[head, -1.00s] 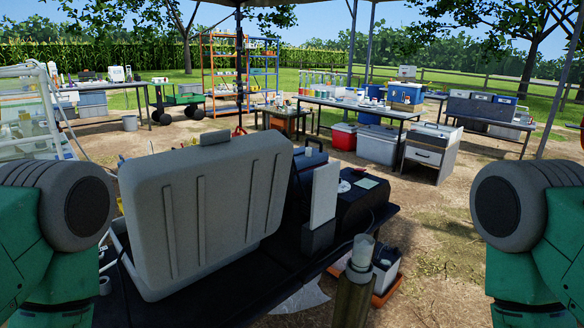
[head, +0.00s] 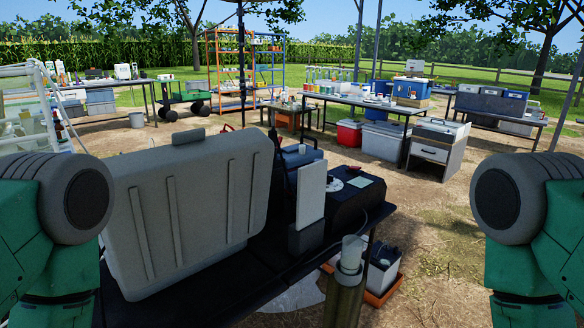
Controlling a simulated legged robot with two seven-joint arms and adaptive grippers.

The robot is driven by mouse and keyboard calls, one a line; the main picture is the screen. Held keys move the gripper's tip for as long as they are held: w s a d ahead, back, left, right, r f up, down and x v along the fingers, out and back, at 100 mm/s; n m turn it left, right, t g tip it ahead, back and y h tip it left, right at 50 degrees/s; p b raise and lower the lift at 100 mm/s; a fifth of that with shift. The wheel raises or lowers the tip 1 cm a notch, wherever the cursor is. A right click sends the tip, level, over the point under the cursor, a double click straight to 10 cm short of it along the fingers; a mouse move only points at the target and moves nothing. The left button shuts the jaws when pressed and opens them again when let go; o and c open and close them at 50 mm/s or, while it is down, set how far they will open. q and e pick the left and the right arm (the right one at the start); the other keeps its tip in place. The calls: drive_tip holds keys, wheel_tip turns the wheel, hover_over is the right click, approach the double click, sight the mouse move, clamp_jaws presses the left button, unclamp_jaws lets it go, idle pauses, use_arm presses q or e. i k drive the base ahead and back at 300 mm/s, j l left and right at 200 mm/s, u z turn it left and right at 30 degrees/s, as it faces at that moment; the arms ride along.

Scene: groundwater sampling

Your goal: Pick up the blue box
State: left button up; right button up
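A blue box (head: 410,89) stands at the far right end of a long table (head: 352,102) in the back middle of the head view. It is small at this distance, and a tan or wooden-looking block seems to lie under it. Parts of my two arms show at the left and right edges. Neither gripper is in the picture, and nothing of mine is near any blue box.
A dark table with a large open grey case (head: 190,210) and black equipment (head: 346,200) blocks the near left and middle. A red cooler (head: 349,133) and drawer cabinet (head: 437,143) stand beneath or beside the long table. Bare ground (head: 440,225) is open at right.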

sight(294, 162)
drive_tip(key=i+l+u, duration=0.1)
drive_tip(key=l, duration=0.3)
drive_tip(key=i+l+u, duration=0.1)
drive_tip(key=i+l, duration=0.15)
drive_tip(key=l, duration=0.15)
drive_tip(key=i+l, duration=0.15)
drive_tip(key=l, duration=0.25)
drive_tip(key=i+l+u, duration=0.15)
drive_tip(key=l, duration=0.25)
drive_tip(key=i+l+u, duration=0.1)
drive_tip(key=l, duration=0.3)
drive_tip(key=i+l+u, duration=0.1)
drive_tip(key=l, duration=0.35)
drive_tip(key=i, duration=0.05)
